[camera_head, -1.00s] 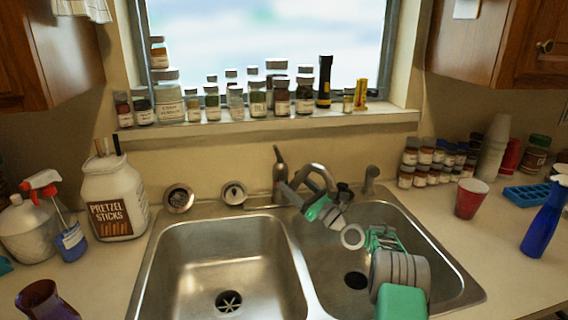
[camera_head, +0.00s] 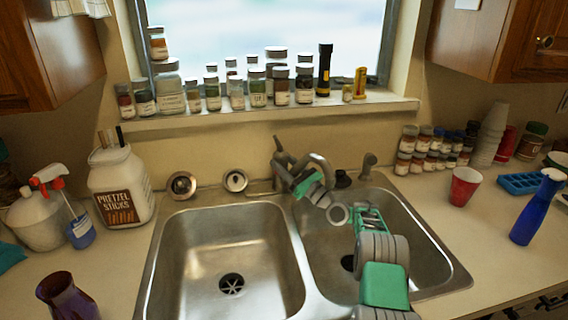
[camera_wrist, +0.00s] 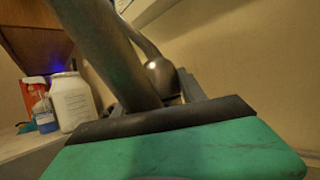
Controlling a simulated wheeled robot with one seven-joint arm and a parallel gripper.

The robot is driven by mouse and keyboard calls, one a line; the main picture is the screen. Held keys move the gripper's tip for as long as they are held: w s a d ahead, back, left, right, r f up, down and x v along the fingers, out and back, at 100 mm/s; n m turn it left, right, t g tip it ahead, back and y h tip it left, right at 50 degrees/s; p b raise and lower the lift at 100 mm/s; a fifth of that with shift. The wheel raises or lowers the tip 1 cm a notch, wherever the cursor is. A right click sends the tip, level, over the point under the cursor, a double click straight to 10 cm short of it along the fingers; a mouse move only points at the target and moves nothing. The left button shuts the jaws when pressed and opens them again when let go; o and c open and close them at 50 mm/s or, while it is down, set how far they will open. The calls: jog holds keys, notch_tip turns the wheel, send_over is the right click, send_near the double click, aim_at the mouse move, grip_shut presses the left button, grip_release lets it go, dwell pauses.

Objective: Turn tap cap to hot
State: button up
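The tap is metal, with a curved spout (camera_head: 322,163) and a cap with a lever (camera_head: 278,150) behind the sink divider. In the wrist view the rounded cap (camera_wrist: 162,75) shows beyond the spout (camera_wrist: 105,45), its lever rising up and left. My gripper (camera_head: 284,176), on a green and grey arm, is at the tap, close in front of the cap and beside the spout. In the wrist view its fingers (camera_wrist: 158,95) look spread, with the spout crossing between them and hiding part of the left one. Whether they touch the cap cannot be told.
A double steel sink (camera_head: 228,270) lies below; my arm crosses its right basin. A side sprayer (camera_head: 367,165) stands right of the spout. Two round strainers (camera_head: 235,180) lean left of the tap. A pretzel jar (camera_head: 122,185) stands left, a red cup (camera_head: 464,186) right. Jars line the sill.

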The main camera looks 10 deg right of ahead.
jog(key=c, duration=0.8)
jog(key=shift+r+m+t+h+p, duration=0.35)
jog(key=shift+h+p, duration=0.15)
jog(key=shift+p, duration=0.25)
jog(key=shift+c, duration=0.2)
jog(key=shift+s+a+r+m+t+h+p, duration=0.15)
jog(key=shift+m+t+h+p, duration=0.25)
jog(key=shift+h+p, duration=0.25)
jog(key=t+h, duration=0.1)
jog(key=m+h+p, duration=0.1)
jog(key=h, duration=0.1)
jog(key=shift+f+m+t, duration=0.25)
jog(key=shift+f+t, duration=0.1)
jog(key=shift+f, duration=0.05)
jog(key=o, duration=1.4)
jog(key=shift+f, duration=0.1)
jog(key=shift+c, duration=0.2)
